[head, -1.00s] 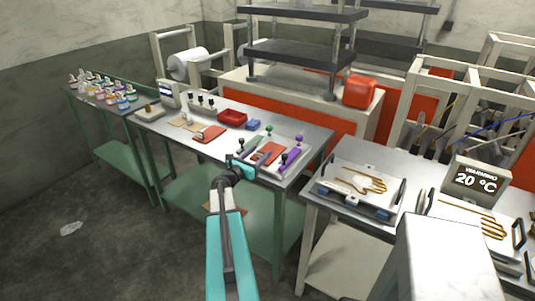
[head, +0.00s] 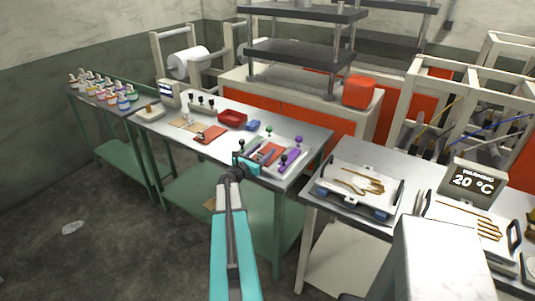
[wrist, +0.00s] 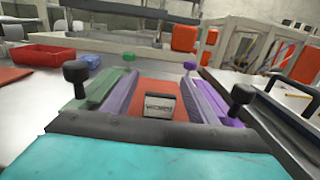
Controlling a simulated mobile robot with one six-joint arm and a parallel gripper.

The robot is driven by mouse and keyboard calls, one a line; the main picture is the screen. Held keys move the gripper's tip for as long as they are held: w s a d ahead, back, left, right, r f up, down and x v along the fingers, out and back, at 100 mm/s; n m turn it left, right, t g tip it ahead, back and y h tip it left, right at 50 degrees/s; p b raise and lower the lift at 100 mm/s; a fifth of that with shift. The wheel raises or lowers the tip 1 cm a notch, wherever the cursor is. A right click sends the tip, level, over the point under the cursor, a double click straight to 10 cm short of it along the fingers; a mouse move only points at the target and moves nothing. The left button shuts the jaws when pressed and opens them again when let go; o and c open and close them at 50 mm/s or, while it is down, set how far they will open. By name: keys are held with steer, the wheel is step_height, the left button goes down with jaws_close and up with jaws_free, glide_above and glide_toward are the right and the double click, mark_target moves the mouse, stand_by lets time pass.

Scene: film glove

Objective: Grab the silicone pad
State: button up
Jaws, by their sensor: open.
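Two flat orange-red pieces could be the silicone pad, and I cannot tell which is meant. One (head: 268,152) lies in the clamp frame on the bench, between a green bar and a purple bar; the wrist view shows it straight ahead (wrist: 160,88). The other (head: 210,133) lies flat on the bench further left. My teal gripper (head: 256,156) is at the front edge of the frame, low over the bench. It is open and empty, with its greyish fingers (wrist: 162,80) reaching along both sides of the framed orange piece. Whether they touch anything is unclear.
Black-knobbed green (wrist: 88,92) and purple (wrist: 216,98) bars flank the fingers closely. A red tray (head: 232,118) and a blue block (head: 253,125) sit behind. A tray with gold hand shapes (head: 362,182) stands on the right bench. Bare bench lies left of the frame.

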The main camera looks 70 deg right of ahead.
steer(key=shift+x, duration=0.8)
steer(key=shift+c, duration=0.4)
steer(key=c, duration=1.2)
steer(key=shift+r, duration=0.15)
step_height(320, 180, up, 10)
steer(key=b, duration=0.2)
